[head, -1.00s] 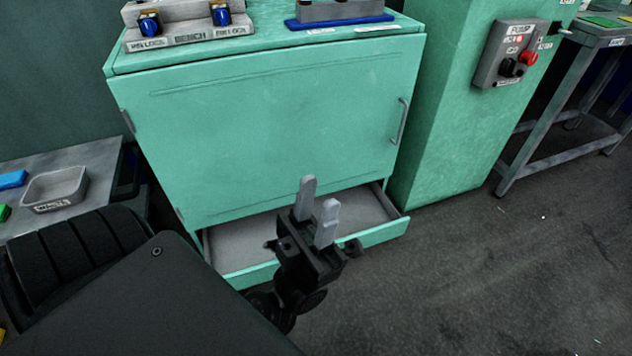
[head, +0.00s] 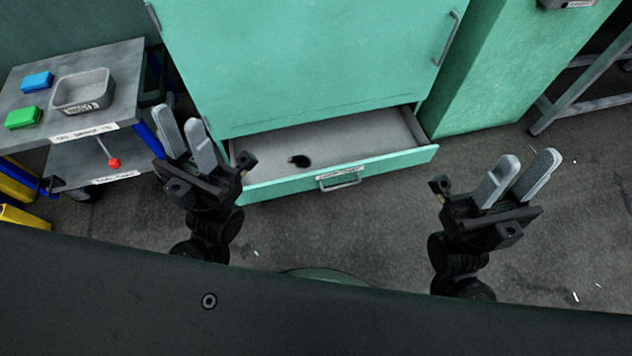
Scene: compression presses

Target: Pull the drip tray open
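The drip tray (head: 390,163) is a green-fronted drawer with a grey inside, low in the green cabinet. It stands pulled out, with its inner floor in view. A small dark object (head: 299,160) lies inside it. Its grey bar handle (head: 341,183) is at the middle of the front, under a white label. My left gripper (head: 185,138) is open and empty, left of the tray's front. My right gripper (head: 518,180) is open and empty, right of the tray. Neither gripper touches the handle.
The green cabinet (head: 300,60) stands behind the tray, with a green machine body (head: 490,80) to its right. A grey cart (head: 125,70) at the left carries a grey bin (head: 84,92) and blue and green blocks.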

